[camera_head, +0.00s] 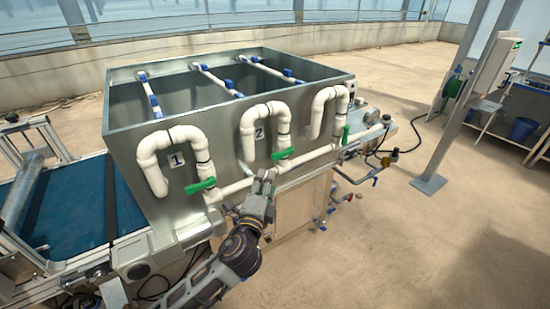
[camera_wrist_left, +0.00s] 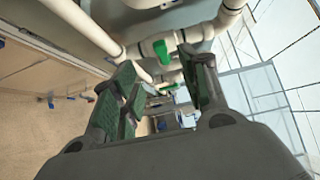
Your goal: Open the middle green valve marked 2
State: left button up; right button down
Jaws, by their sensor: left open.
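The middle green valve (camera_head: 283,154) sits at the foot of the white bent pipe beside the label 2 (camera_head: 259,133). Its handle lies nearly level, across the upright pipe. My left gripper (camera_head: 264,178) is just below and left of this valve in the head view, apart from it and empty. In the left wrist view the gripper (camera_wrist_left: 160,64) has its two fingers spread. A green handle (camera_wrist_left: 161,51) shows beyond and between the fingertips; it appears to be the middle valve. My right gripper is not in view.
Another green valve (camera_head: 201,186) is at the left pipe by the label 1 (camera_head: 177,160). A third green handle (camera_head: 345,134) stands upright at the right pipe. A white horizontal pipe (camera_head: 310,159) runs along the grey metal tank (camera_head: 215,128). Open floor lies to the right.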

aim_at(275, 159)
pick_arm(q)
jog(key=w, duration=0.3)
jog(key=w+d+p, duration=0.1)
jog(key=w, duration=0.7)
jog(key=shift+w+d, duration=0.25)
jog(key=shift+d, duration=0.15)
jog(key=shift+w+d+p, duration=0.2)
jog(key=shift+w+p, duration=0.1)
jog(key=shift+w, duration=0.75)
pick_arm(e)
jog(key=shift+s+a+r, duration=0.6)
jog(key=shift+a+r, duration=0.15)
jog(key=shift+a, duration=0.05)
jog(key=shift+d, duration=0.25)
